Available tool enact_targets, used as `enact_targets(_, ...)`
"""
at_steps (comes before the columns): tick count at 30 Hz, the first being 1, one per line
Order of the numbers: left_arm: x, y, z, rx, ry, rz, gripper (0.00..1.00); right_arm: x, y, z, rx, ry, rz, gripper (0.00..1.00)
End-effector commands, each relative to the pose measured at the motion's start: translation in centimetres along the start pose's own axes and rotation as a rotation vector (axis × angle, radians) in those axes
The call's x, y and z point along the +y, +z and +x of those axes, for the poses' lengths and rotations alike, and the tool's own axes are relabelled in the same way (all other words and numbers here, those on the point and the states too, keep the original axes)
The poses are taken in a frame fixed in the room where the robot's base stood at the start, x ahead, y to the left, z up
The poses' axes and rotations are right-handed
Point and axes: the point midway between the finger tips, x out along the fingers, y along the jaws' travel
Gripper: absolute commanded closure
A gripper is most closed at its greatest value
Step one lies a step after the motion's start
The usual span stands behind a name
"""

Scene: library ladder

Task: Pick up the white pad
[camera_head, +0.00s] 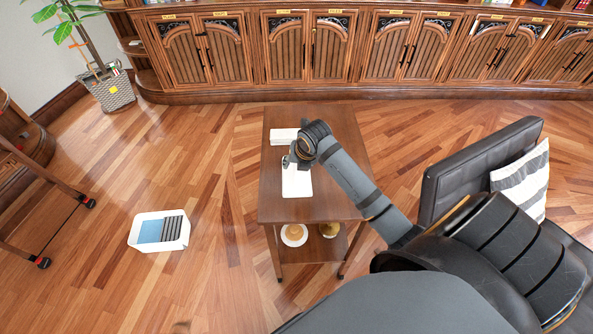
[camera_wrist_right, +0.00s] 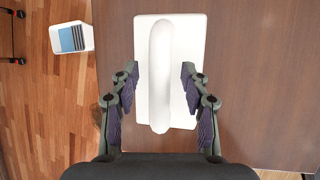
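A white pad (camera_head: 297,182) lies on the wooden table top, partly covered by my right gripper in the head view. In the wrist view the white pad (camera_wrist_right: 198,48) is a flat rectangle with a long rounded white ridge along its middle. My right gripper (camera_head: 290,160) points down over it. In the wrist view the gripper's fingers (camera_wrist_right: 160,75) are open, one on each side of the ridge, with visible gaps. I cannot tell their exact height above the pad. My left gripper is not in view.
Another white item (camera_head: 283,136) lies farther back on the table (camera_head: 335,195). A lower shelf holds a round white-and-orange thing (camera_head: 294,235) and a gold one (camera_head: 329,230). A white bin (camera_head: 146,245) stands on the floor at left; a dark chair (camera_head: 470,170) at right.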

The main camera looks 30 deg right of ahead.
Motion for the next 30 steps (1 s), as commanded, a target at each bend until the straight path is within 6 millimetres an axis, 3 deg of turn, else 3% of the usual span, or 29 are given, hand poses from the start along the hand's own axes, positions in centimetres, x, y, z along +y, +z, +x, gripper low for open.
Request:
enact_targets(1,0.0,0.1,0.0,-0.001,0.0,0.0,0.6,0.0,0.0,0.0,0.0,0.0,0.0,0.61)
enact_targets(10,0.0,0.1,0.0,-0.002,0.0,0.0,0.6,0.0,0.0,0.0,0.0,0.0,0.0,1.0)
enact_targets(23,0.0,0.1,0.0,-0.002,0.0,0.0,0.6,0.1,0.2,-0.3,-0.002,0.0,0.0,1.0)
enact_targets(30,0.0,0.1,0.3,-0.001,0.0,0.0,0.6,0.5,1.6,-3.2,-0.007,-0.001,-0.002,1.0)
